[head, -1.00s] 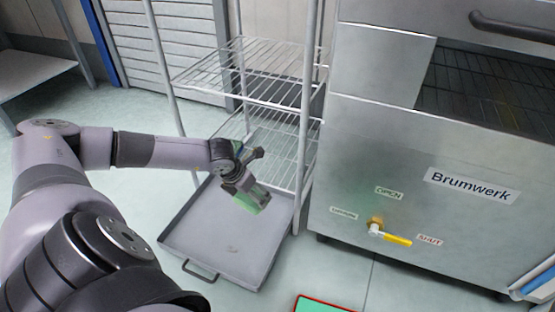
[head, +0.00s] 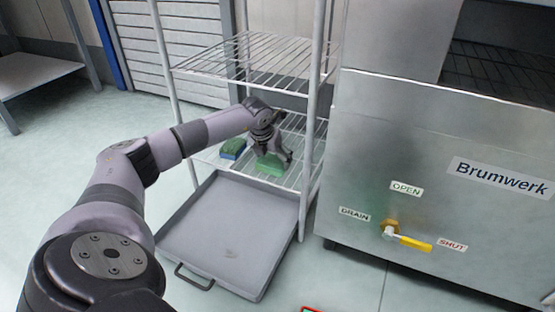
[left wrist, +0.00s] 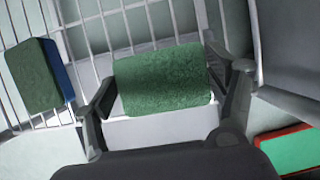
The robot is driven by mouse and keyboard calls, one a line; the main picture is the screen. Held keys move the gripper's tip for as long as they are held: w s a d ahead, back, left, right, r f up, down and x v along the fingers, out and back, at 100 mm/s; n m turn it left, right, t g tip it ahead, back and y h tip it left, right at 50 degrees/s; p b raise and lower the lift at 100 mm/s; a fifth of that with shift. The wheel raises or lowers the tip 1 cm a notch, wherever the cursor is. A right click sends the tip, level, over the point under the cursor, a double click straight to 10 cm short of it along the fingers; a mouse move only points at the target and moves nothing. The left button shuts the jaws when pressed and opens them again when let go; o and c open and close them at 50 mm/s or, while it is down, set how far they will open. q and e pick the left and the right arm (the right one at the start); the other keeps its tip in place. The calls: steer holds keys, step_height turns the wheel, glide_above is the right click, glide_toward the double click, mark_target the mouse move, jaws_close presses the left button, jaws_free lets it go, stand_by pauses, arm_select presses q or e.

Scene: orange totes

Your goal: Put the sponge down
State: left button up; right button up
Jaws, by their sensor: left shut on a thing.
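My left gripper (head: 271,154) is shut on a green sponge (head: 270,166). It holds the sponge at the lower wire shelf (head: 292,128) of the rack, near its front edge. A second sponge, green and blue (head: 233,148), lies on the same shelf to the left, apart from the held one. My right gripper is not in view.
A grey tray (head: 215,235) with a front handle lies low in front of the rack. An upper wire shelf (head: 255,55) is above my gripper. Rack posts (head: 312,150) and the steel Brumwerk machine (head: 400,140) stand to the right. A red-edged green item (left wrist: 290,150) shows at lower right.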

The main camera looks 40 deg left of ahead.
arm_select(q)
steer(key=shift+w, duration=0.25)
steer(key=w+b, duration=0.1)
steer(key=w+a+b, duration=0.1)
steer(key=w, duration=0.1)
steer(key=shift+w+f, duration=0.1)
steer(key=shift+w, duration=0.1)
steer(key=shift+f+b, duration=0.55)
steer(key=shift+b, duration=0.15)
steer(key=shift+f, duration=0.15)
steer(key=shift+s, duration=0.1)
steer(key=o, duration=1.1)
